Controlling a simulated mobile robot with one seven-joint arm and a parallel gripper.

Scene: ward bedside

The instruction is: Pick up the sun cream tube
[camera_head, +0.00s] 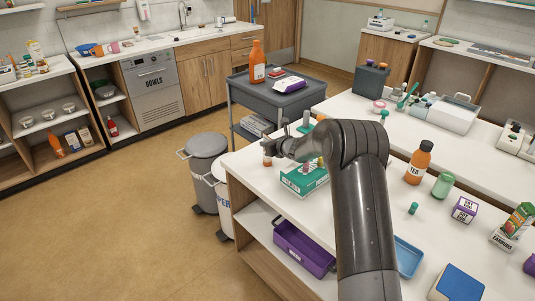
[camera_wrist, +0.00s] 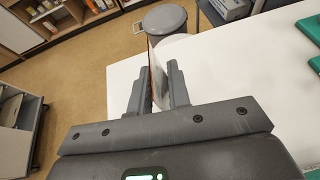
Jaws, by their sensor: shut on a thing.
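My gripper (camera_head: 272,147) is at the left end of the white counter, beside the green box. It is shut on a thin, upright thing, white with an orange edge, which I take to be the sun cream tube (camera_wrist: 157,75). In the wrist view it stands edge-on between the two fingers of my gripper (camera_wrist: 158,92). In the head view a small white and orange part of the tube (camera_head: 267,161) shows below the fingers. Its label cannot be read, and the fingers and arm hide much of it.
A green box (camera_head: 304,181) stands just right of the gripper on the white counter (camera_head: 262,186). An orange tea bottle (camera_head: 418,163) and a green jar (camera_head: 442,185) stand right of my arm. A grey trolley (camera_head: 270,95) is behind.

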